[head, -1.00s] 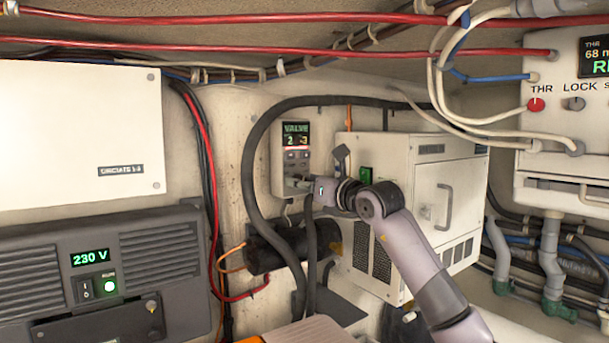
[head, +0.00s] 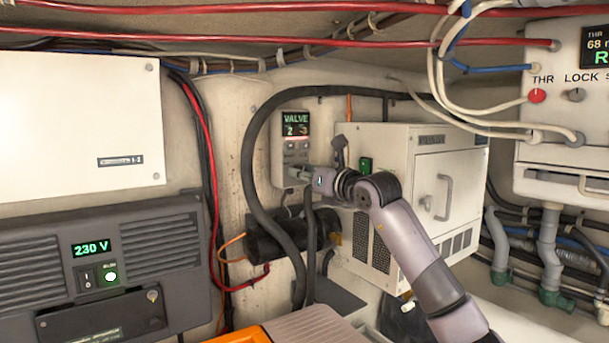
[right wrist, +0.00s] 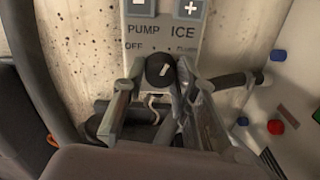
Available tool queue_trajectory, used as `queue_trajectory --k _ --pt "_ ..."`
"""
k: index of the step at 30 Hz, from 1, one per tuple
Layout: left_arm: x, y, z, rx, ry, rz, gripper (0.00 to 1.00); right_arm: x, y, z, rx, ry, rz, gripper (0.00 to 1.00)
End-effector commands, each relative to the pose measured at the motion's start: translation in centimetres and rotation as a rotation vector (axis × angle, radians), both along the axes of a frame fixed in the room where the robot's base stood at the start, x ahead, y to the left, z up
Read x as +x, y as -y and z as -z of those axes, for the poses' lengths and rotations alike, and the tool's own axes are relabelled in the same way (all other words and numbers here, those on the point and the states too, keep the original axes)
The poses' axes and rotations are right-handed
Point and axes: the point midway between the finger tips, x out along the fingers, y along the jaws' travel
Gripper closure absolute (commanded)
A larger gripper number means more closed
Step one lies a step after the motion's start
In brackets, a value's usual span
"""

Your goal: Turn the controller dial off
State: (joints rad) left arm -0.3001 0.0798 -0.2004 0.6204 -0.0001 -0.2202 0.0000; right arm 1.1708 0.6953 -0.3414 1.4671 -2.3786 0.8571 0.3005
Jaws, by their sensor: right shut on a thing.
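The controller (head: 296,150) is a narrow pale box on the back wall with a lit VALVE display (head: 296,124) and buttons. My right gripper (head: 296,172) reaches the controller's lower end. Its fingers (right wrist: 158,74) are shut on the dial from both sides. My left gripper is not in view.
A thick black hose (head: 247,170) loops around the controller. A white cabinet (head: 412,190) with a handle stands close at right. A black cylinder (head: 275,240) lies below. A dark 230 V unit (head: 100,265) and a thruster panel (head: 555,115) flank the space.

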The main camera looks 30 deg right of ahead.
Motion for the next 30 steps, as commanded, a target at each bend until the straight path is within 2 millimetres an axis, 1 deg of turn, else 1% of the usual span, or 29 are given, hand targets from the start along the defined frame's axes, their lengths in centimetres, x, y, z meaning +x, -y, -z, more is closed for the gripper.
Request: queue_trajectory --k 2,8,14,20,30 --pt "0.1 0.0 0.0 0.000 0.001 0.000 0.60 0.0 0.0 0.0 0.000 0.000 0.000 1.00" --pt "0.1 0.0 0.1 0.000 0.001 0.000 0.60 0.0 0.0 0.0 -0.009 0.001 0.000 1.00" --pt "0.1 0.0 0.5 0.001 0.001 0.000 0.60 0.0 0.0 0.1 -0.072 0.010 0.001 1.00" --pt "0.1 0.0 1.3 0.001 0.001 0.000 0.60 0.0 0.1 0.1 -0.208 0.031 0.003 1.00" --pt "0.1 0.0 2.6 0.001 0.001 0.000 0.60 0.0 0.1 0.1 -0.524 0.074 0.002 1.00"
